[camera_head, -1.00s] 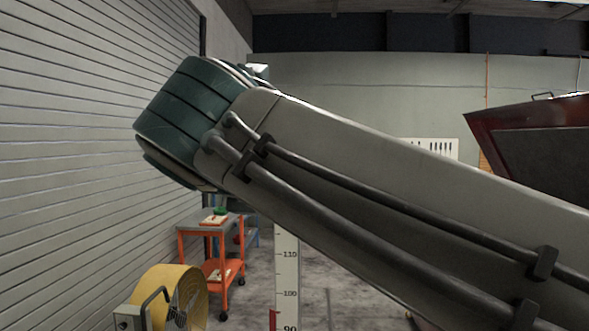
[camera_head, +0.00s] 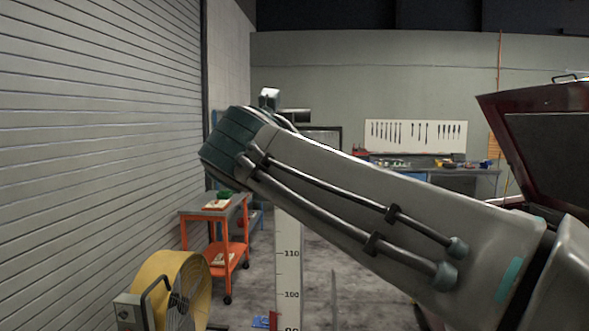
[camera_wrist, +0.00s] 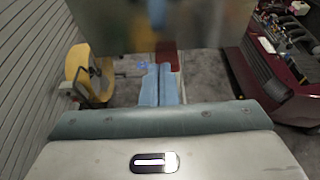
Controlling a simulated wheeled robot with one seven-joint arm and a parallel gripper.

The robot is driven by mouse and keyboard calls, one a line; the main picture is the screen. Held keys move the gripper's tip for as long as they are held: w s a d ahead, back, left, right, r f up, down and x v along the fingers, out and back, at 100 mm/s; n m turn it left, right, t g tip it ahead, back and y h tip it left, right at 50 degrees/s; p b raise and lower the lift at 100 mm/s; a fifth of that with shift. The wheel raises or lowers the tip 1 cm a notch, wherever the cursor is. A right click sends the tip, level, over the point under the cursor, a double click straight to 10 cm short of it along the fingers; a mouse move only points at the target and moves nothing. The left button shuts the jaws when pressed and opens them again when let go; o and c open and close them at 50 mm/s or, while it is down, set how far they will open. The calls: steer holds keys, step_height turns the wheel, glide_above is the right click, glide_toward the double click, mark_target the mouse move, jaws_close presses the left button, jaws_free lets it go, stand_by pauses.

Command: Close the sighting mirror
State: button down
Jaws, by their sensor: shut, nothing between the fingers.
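A small silvery block (camera_head: 269,96) shows just above the far end of my arm in the head view. It may be the sighting mirror, but I cannot tell its angle or whether it is open. A white post with a number scale (camera_head: 288,265) stands below it, partly covered by my arm. In the wrist view, the blue fingers of my gripper (camera_wrist: 158,70) lie close side by side, shut and empty. A blurred, shiny grey-brown surface (camera_wrist: 150,25) fills the top of that view, beyond the fingertips. Contact cannot be judged. My arm hides the gripper in the head view.
A yellow fan (camera_head: 165,285) stands at lower left by the shutter wall (camera_head: 95,150). An orange cart (camera_head: 212,212) is behind it. A dark red raised car panel (camera_head: 500,120) is at right. A workbench and tool board (camera_head: 415,134) are at the back.

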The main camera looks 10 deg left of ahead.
steer(key=w+p, duration=0.1)
steer(key=w, duration=0.2)
steer(key=shift+w+a, duration=0.1)
steer(key=shift+w, duration=0.2)
steer(key=shift+w+f+t+b, duration=0.3)
steer(key=shift+w+b, duration=0.1)
steer(key=shift+b, duration=0.15)
steer(key=shift+r, duration=0.15)
steer(key=shift+s, duration=0.1)
